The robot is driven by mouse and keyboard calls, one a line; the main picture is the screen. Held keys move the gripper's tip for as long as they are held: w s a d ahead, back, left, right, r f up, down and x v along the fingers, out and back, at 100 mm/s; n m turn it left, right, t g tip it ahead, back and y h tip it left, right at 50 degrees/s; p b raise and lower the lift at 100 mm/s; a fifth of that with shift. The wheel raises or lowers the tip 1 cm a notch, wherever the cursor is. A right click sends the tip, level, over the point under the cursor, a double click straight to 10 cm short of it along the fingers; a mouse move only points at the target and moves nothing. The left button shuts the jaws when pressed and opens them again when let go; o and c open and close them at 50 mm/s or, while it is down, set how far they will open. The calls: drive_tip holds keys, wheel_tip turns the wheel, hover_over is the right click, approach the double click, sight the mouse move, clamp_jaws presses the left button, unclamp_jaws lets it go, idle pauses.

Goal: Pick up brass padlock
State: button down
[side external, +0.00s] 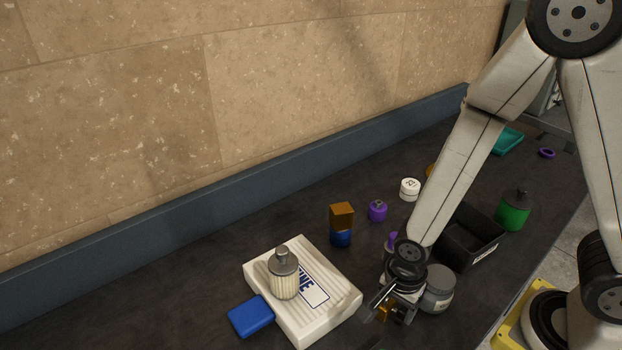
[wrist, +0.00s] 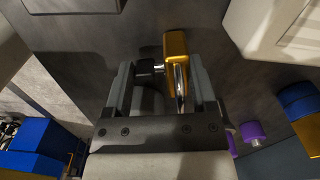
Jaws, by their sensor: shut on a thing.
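The brass padlock has a gold body (wrist: 176,47) and a silver shackle (wrist: 180,82) and lies between my fingers in the wrist view. My gripper (wrist: 160,78) is shut on it, with the shackle end toward my palm. In the side view my gripper (side external: 382,304) is low at the front of the table, just right of the white box. Only a small gold part of the padlock (side external: 384,311) shows there, the rest hidden by the fingers. I cannot tell whether it touches the table.
A white ribbed box (side external: 335,284) with a ribbed canister (side external: 284,275) on it is close on the left. A grey jar (side external: 437,289) and a black bin (side external: 466,238) stand close on the right. An orange block (side external: 342,215) sits on a blue one behind. A blue block (side external: 250,317) lies at the front left.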

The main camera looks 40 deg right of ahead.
sight(394, 310)
wheel_tip(394, 310, up, 10)
idle(0.9)
idle(0.6)
